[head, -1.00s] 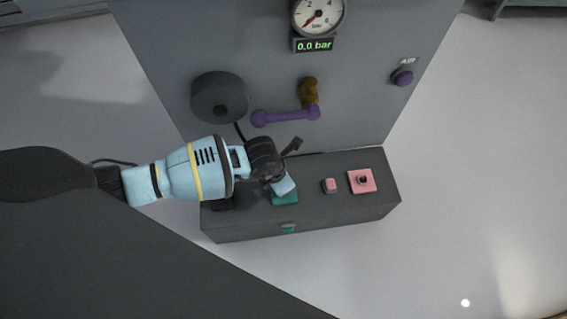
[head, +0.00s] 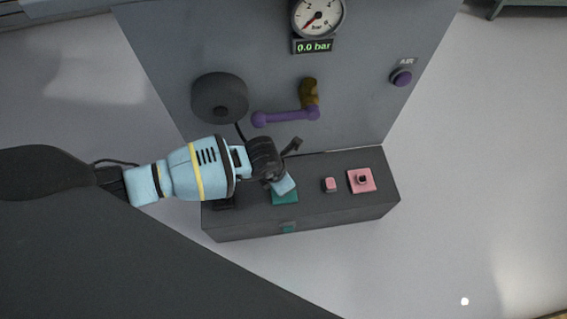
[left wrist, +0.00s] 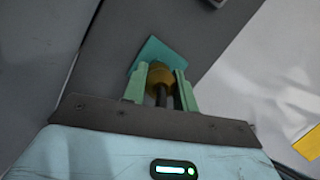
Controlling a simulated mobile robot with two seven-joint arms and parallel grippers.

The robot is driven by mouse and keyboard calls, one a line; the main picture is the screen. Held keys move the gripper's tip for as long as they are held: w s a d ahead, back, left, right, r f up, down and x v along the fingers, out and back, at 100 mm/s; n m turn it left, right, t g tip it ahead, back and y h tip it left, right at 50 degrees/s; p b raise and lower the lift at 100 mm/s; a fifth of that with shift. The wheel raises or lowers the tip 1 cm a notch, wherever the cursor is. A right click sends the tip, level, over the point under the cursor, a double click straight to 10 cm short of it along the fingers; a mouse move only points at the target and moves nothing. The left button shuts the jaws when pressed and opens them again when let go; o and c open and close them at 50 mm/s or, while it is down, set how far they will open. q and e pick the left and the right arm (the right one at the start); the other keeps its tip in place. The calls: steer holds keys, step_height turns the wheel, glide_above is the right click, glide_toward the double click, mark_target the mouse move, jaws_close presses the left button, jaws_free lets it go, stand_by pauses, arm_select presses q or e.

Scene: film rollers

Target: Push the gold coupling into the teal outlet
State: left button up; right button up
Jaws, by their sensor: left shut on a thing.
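My left gripper (left wrist: 160,88) is shut on the gold coupling (left wrist: 159,74), which sits between its green fingers with a dark hose running back from it. In the left wrist view the coupling points at the teal outlet plate (left wrist: 162,52). I cannot tell whether its tip touches the outlet. In the head view my left gripper (head: 283,186) is directly over the teal outlet plate (head: 285,197) on the dark bench, and the gripper hides the coupling there. My right gripper is not in view.
The bench (head: 335,212) also carries a pink button (head: 329,185) and a pink plate with a knob (head: 361,181). Behind stand a panel with a gauge (head: 319,16), a display (head: 314,46) reading 0.0 bar, a purple lever (head: 286,116), a purple AIR knob (head: 401,78) and a dark reel (head: 219,97).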

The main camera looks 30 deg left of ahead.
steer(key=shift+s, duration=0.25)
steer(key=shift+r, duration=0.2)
arm_select(q)
steer(key=shift+f, duration=0.35)
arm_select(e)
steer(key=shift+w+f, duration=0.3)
arm_select(q)
steer(key=shift+f+b, duration=0.3)
steer(key=shift+f, duration=0.05)
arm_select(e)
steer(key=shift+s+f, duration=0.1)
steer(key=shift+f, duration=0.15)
arm_select(q)
steer(key=o, duration=1.2)
steer(key=shift+c, duration=0.2)
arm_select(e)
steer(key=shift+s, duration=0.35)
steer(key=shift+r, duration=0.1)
arm_select(q)
steer(key=p+v, duration=0.4)
steer(key=v, duration=0.4)
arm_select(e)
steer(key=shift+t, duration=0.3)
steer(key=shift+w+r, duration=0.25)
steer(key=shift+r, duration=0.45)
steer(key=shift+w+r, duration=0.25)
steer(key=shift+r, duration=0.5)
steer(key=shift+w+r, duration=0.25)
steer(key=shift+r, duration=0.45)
